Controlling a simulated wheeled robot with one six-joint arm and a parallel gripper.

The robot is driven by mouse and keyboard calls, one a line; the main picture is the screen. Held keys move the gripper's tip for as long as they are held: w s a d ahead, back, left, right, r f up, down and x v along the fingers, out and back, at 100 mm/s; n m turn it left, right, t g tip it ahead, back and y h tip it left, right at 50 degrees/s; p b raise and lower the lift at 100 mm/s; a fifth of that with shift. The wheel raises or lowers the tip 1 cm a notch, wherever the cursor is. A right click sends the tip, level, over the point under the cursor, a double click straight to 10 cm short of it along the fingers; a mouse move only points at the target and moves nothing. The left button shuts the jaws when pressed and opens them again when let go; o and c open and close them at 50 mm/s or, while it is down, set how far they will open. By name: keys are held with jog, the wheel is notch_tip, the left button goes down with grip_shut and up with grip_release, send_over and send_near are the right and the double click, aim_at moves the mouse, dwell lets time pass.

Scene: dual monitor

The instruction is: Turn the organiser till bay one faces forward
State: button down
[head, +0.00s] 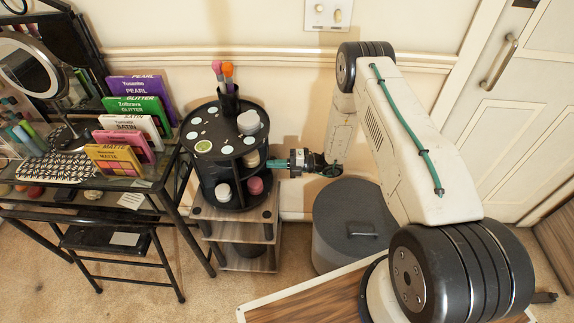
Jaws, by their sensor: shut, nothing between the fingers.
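The organiser (217,140) is a black round carousel on a small wooden shelf stand. Its top carries pale and green discs and a cup of brushes. Its open bays at the front right hold small round pots in white, cream and pink. Bay numbers are too small to read, so I cannot tell which bay faces forward. My gripper (270,164) is shut and empty, pointing left at the organiser's right side. Its teal fingertips are at or very near a bay's edge; I cannot tell whether they touch.
A glass-topped vanity (130,205) with a mirror, colored boxes and a patterned pouch stands close on the left. A grey lidded bin (350,222) stands right of the shelf stand (250,262). The wall is close behind the organiser.

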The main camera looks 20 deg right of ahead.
jog(key=shift+w+d, duration=0.15)
jog(key=shift+w, duration=1.2)
